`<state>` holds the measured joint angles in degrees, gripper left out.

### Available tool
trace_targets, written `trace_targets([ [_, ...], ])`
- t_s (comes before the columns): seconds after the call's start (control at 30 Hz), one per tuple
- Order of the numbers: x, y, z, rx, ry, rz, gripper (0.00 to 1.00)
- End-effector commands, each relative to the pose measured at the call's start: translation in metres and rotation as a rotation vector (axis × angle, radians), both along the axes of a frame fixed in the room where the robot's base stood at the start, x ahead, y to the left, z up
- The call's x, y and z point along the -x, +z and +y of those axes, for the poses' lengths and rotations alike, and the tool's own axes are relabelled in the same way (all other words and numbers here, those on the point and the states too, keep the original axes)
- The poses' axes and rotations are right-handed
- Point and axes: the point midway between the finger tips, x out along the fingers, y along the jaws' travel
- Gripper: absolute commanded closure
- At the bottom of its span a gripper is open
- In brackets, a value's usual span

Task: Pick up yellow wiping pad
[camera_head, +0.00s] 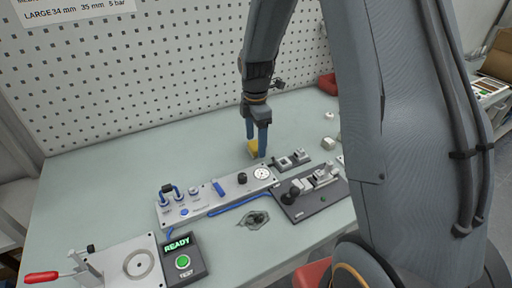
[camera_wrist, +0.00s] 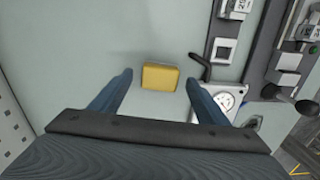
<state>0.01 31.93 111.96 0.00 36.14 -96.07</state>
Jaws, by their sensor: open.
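The yellow wiping pad (camera_wrist: 160,77) is a small yellow block lying on the pale green table. In the wrist view it lies between and just beyond the two blue fingers of my gripper (camera_wrist: 159,88). In the head view the pad (camera_head: 252,147) is partly hidden by my gripper (camera_head: 257,143), which points down at it. My gripper is open with nothing held. I cannot tell exactly how high the fingertips are above the table.
A grey panel (camera_head: 215,201) with a gauge and blue knobs lies close in front of the pad. A dark fixture (camera_head: 312,200) stands to its right. A READY test box (camera_head: 184,262) and a red-handled clamp (camera_head: 100,268) are at the front left. The table left of the pad is clear.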

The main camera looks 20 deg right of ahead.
Motion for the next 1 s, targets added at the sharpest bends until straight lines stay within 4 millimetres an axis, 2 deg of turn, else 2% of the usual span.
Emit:
trace_targets([
  [0.3, 0.000, -0.005, 0.000, 0.000, 0.000, -0.001, 0.33],
  [0.57, 0.000, -0.004, 0.000, 0.000, 0.000, -0.001, 0.76],
  [0.83, 0.000, -0.002, 0.000, 0.000, 0.000, -0.002, 0.76],
  [1.0, -0.002, 0.016, 0.000, 0.000, 0.000, -0.005, 0.76],
])
